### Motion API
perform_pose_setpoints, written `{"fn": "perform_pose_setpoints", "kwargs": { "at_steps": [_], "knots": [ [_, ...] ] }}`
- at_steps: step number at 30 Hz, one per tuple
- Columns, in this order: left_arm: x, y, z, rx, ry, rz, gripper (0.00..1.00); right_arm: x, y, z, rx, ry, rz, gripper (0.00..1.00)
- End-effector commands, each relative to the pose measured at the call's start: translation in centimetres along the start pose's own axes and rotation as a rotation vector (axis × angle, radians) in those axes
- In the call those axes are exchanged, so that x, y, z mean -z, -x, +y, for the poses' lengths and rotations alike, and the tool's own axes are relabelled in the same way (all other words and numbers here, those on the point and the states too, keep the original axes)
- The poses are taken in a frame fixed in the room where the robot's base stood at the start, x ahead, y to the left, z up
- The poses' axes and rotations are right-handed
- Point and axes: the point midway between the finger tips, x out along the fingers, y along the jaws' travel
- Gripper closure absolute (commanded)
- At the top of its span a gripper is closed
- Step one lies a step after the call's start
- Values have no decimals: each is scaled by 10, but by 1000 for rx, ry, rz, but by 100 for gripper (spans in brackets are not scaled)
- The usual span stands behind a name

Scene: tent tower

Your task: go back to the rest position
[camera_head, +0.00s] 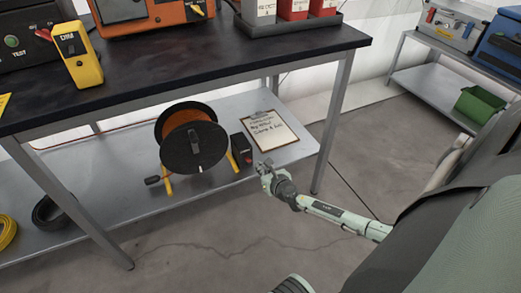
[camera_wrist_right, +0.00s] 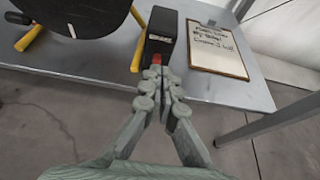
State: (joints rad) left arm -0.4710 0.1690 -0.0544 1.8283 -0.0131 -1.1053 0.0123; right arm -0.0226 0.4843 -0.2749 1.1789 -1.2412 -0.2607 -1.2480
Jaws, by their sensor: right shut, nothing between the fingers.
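My right gripper (camera_head: 268,168) is in front of the workbench's lower shelf in the head view, its arm coming in from the right. In the right wrist view its fingers (camera_wrist_right: 162,85) are shut against each other with nothing between them. Beyond the fingertips a small black box (camera_wrist_right: 160,38) with a red part stands on the shelf; the fingertips overlap its lower edge in the picture, and I cannot tell whether they touch it. The same black box shows in the head view (camera_head: 241,150). My left gripper is not in view.
The workbench (camera_head: 225,55) has a metal leg (camera_head: 332,125) right of my gripper. Its lower shelf (camera_head: 115,165) holds a cable reel (camera_head: 193,140) and a clipboard (camera_head: 268,130). A yellow multimeter (camera_head: 77,55) stands on top. A second bench (camera_head: 420,85) is at the back right. Bare floor lies in front.

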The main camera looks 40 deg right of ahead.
Motion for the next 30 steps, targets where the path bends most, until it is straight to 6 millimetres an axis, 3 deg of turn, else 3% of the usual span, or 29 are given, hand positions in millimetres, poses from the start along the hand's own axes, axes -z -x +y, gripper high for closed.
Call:
{"fn": "perform_pose_setpoints", "kwargs": {
  "at_steps": [8, 11, 14, 16, 18, 22, 24, 27, 30],
  "knots": [
    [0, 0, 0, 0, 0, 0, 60, 0, 0, 0, 0, -1, 0, 100],
    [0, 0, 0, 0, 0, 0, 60, 3, 5, 2, 17, -89, 0, 100],
    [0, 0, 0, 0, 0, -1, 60, 14, 24, 6, 90, -411, 4, 100],
    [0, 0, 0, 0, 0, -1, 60, 32, 48, 7, 189, -778, 17, 100],
    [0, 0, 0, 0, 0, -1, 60, 61, 82, 10, 331, -1202, 43, 100],
    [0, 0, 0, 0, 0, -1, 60, 116, 149, 28, 646, -1867, 95, 100],
    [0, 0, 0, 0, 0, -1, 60, 137, 180, 44, 807, -2113, 119, 100],
    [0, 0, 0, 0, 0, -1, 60, 156, 216, 65, 1002, -2346, 146, 100],
    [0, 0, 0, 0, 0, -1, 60, 164, 237, 79, 1128, -2470, 160, 100]
  ]
}}
